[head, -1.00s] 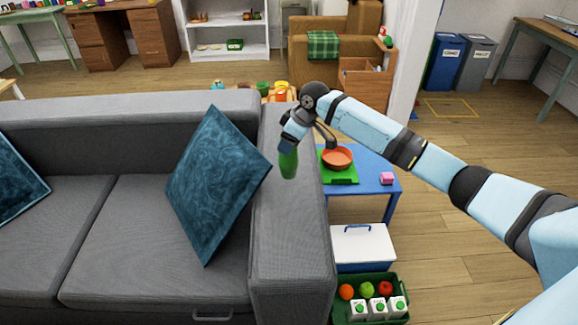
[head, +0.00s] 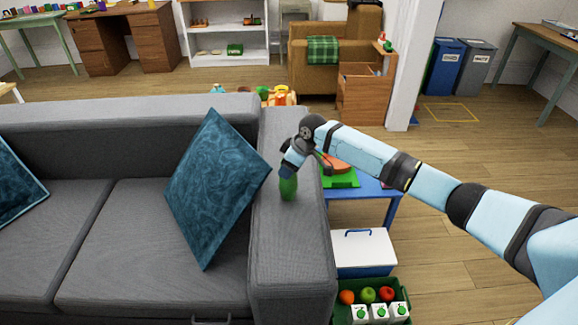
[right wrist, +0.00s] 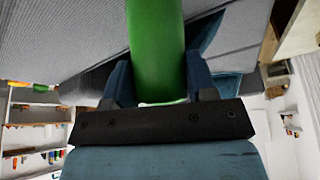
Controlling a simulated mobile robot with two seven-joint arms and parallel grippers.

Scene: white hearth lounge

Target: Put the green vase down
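The green vase (head: 288,189) is upright at the top of the grey sofa's right armrest (head: 290,245). My right gripper (head: 290,174) comes from above and is shut on the vase's upper part. In the right wrist view the green vase (right wrist: 157,45) stands between the two fingers of my right gripper (right wrist: 158,78). I cannot tell whether the vase's base touches the armrest. My left gripper is out of view.
A teal cushion (head: 217,190) leans by the armrest on the left. To the right, a blue table (head: 375,188) holds a green board and an orange pan, partly hidden by my arm. A white cooler (head: 362,250) and a green crate of fruit and cartons (head: 341,312) stand nearer.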

